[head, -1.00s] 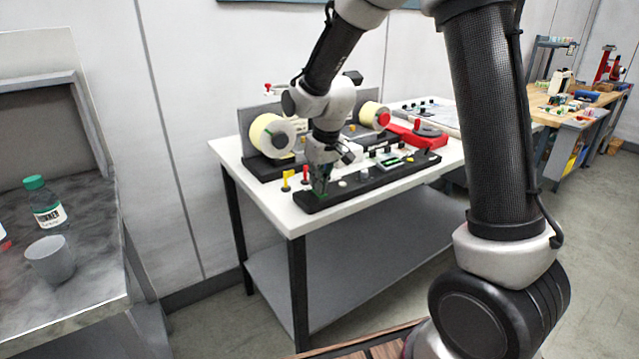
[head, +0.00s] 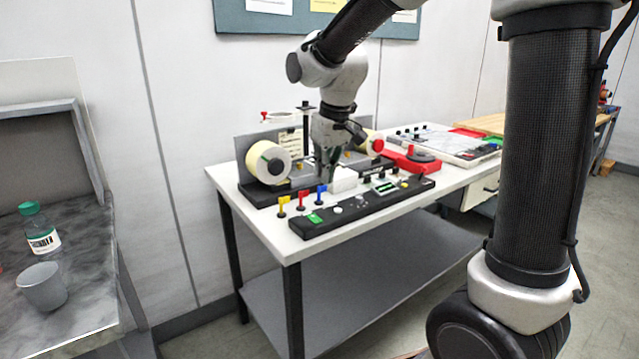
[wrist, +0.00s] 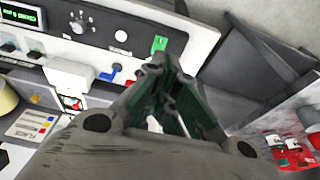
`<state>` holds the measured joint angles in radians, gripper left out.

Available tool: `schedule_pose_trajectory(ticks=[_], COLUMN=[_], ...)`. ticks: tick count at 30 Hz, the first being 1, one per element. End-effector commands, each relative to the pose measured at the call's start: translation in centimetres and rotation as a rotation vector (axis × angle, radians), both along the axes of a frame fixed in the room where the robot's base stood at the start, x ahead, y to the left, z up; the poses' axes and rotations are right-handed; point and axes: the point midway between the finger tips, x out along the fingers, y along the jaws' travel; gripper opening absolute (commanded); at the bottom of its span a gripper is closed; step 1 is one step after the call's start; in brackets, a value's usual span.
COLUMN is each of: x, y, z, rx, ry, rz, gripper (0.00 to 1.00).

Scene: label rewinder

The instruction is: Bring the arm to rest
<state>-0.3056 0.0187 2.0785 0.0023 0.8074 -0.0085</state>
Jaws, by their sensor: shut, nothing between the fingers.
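My gripper (head: 326,180) hangs pointing down over the white table in the head view, above and behind the black control strip (head: 340,212). Its fingers are shut and hold nothing. In the wrist view my gripper (wrist: 165,75) fills the lower middle, its fingertips near the green button (wrist: 159,45) on the panel. The green button (head: 315,217) sits at the left end of the strip in the head view. The label rewinder (head: 300,165) stands behind, with a cream roll (head: 264,162) on its left. My arm reaches across from the upper right.
Yellow, red and blue upright pieces (head: 301,200) stand on the table left of the gripper. A red device (head: 408,158) is to the right. A grey counter (head: 85,265) with a bottle (head: 39,230) and a cup (head: 42,287) stands at the left. Floor shows between counter and table.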

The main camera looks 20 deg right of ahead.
Motion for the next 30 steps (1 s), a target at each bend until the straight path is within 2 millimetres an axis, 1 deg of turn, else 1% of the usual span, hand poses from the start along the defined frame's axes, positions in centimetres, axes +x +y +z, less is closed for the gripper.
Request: schedule_pose_trajectory(ticks=[3, 16, 18, 20, 21, 23, 24, 26, 27, 29, 30], x=[-0.3, -0.3, -0.7, -1.5, -2.3, -4.3, -5.9, -8.3, -9.9, -12.4, -14.1], y=[-0.1, -0.1, -0.2, -0.5, -0.7, -1.4, -2.2, -3.7, -4.7, -6.2, -7.3], z=[0.5, 0.5, 0.3, -0.4, -1.0, -1.4, -1.3, -0.9, -0.6, -0.1, 0.2], rx=[0.000, 0.000, -0.005, -0.013, -0.020, -0.028, -0.030, -0.032, -0.030, -0.027, -0.023], ry=[0.000, 0.001, 0.016, 0.041, 0.064, 0.092, 0.102, 0.109, 0.108, 0.101, 0.091], rz=[0.000, 0.000, -0.002, -0.003, -0.003, -0.006, -0.015, -0.035, -0.051, -0.079, -0.098], gripper=[0.00, 0.00, 0.00, 0.00, 0.00, 0.00, 0.00, 0.00, 0.00, 0.00, 0.00])
